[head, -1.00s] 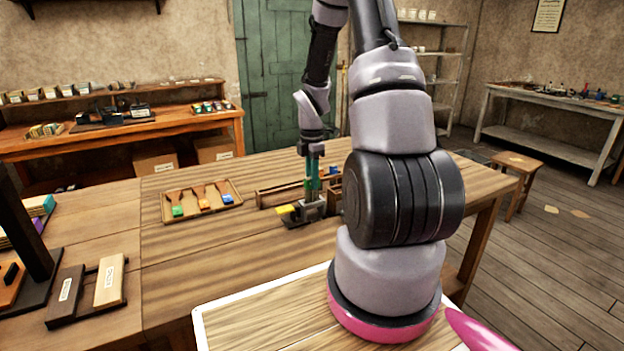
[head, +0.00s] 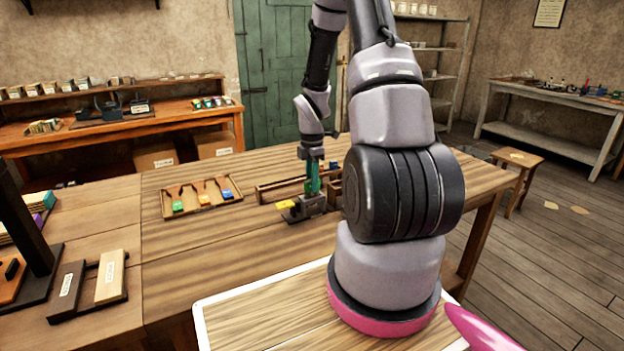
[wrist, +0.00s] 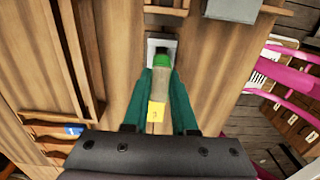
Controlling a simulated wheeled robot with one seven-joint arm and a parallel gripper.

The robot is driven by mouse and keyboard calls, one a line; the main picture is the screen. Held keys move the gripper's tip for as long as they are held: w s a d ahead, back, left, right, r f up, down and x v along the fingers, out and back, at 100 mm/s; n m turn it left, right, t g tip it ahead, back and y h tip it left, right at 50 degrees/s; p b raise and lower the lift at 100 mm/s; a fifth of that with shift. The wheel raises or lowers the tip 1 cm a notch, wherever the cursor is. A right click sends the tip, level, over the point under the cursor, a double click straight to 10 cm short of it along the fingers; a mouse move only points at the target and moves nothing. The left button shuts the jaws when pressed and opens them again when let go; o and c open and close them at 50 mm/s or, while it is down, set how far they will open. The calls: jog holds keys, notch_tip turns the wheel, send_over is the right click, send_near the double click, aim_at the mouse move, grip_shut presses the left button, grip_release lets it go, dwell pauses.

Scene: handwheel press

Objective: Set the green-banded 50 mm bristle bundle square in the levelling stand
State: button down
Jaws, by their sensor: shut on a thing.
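The green-banded bristle bundle (wrist: 163,62) is between the teal fingers of my gripper (wrist: 162,79) in the wrist view. Its green band is toward the far end and its pale bristles run back between the fingers. The gripper is shut on it. A pale square part of the stand (wrist: 151,47) shows around the bundle's far end in the wrist view. I cannot tell whether the bundle touches the stand or is square.
A yellow numbered tag (head: 287,204) is at the stand's left side. A wooden tray (head: 236,191) with green, orange and blue-marked pieces lies to the left. A low wooden rack (head: 278,188) is just behind the stand. Clear tabletop lies in front.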

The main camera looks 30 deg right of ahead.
jog(key=shift+f, duration=0.8)
jog(key=c, duration=0.6)
grip_release()
jog(key=shift+c, duration=0.2)
notch_tip(320, 180, up, 11)
jog(key=shift+f, duration=0.1)
